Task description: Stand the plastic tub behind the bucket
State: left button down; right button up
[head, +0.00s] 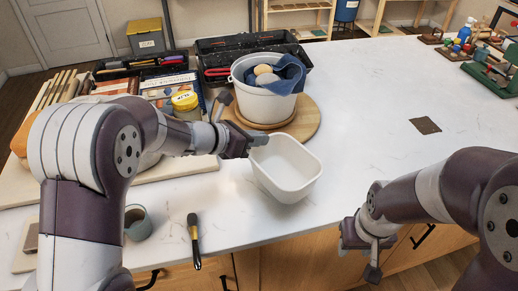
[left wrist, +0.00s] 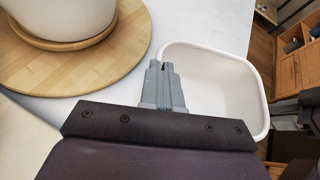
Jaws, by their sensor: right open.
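The white plastic tub (head: 287,175) is in front of the round wooden board, near the middle of the counter. It also shows in the left wrist view (left wrist: 215,90). My left gripper (head: 262,141) is at its rear-left rim, with the fingers (left wrist: 163,72) nearly together on the tub's wall. I cannot tell whether the tub touches the counter. The white bucket (head: 262,104) stands on the board behind the tub, with a blue cloth and round sponges in it. My right gripper (head: 374,262) is open and empty, in front of the counter's edge.
The round wooden board (head: 308,122) extends past the bucket. An open black toolbox (head: 245,43) stands behind the bucket. A yellow-lidded jar (head: 186,104) and books are left of it. A brush (head: 194,240) and a grey-green cup (head: 138,222) lie front left. The counter's right is mostly clear.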

aim_at(257, 150)
pick_arm(q)
notch_tip(257, 150, down, 3)
jog(key=shift+s+f, duration=0.1)
jog(key=shift+f, duration=0.25)
jog(key=shift+b, duration=0.3)
jog(key=c, duration=1.4)
grip_release()
jog(key=shift+f, duration=0.1)
jog(key=shift+o, duration=0.2)
jog(key=shift+r+p, duration=0.3)
jog(key=shift+r, duration=0.05)
jog(key=v, duration=1.1)
jog(key=shift+s+a, duration=0.3)
